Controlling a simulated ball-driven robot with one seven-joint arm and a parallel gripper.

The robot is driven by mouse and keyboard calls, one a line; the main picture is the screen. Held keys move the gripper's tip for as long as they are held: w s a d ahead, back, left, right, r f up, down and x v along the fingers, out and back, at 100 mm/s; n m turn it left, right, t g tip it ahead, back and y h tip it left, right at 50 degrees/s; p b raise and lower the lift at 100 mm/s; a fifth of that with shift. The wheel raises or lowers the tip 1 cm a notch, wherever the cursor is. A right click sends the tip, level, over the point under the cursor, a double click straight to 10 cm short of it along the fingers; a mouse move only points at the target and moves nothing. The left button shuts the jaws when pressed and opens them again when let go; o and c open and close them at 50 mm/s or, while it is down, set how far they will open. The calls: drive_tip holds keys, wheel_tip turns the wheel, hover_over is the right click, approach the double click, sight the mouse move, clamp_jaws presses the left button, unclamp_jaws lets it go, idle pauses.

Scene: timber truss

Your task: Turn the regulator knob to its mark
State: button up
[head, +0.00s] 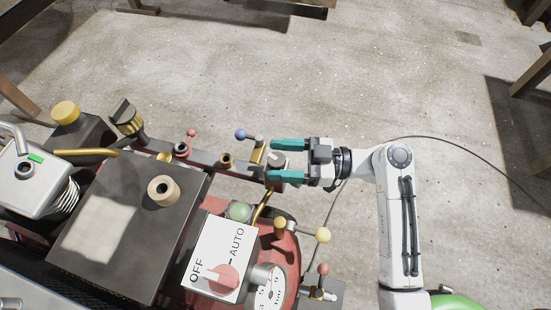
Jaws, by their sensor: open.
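My gripper (273,160) is open, with its two teal fingers pointing left above the end of the dark bar on the machine. A round dial (267,296) with numbers is partly visible at the bottom, beside a grey cylinder (265,276).
A blue-ball lever (241,134) stands close left of the upper finger. Yellow-ball (322,235) and red-ball (323,269) levers are below. A white OFF/AUTO panel (221,249) carries a red switch (220,279). A cable (470,155) crosses the open concrete floor at right.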

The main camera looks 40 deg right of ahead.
drive_tip(key=shift+w+a, duration=0.45)
drive_tip(key=shift+a, duration=0.05)
drive_tip(key=shift+c, duration=0.4)
drive_tip(key=c, duration=0.9)
drive_tip(key=shift+w+n+g+y+b, duration=0.1)
drive_tip(key=shift+n+g+y+b, duration=0.5)
drive_tip(key=shift+n+g+y, duration=1.2)
drive_tip(key=shift+n+g, duration=0.5)
drive_tip(key=shift+g, duration=0.8)
drive_tip(key=o, duration=1)
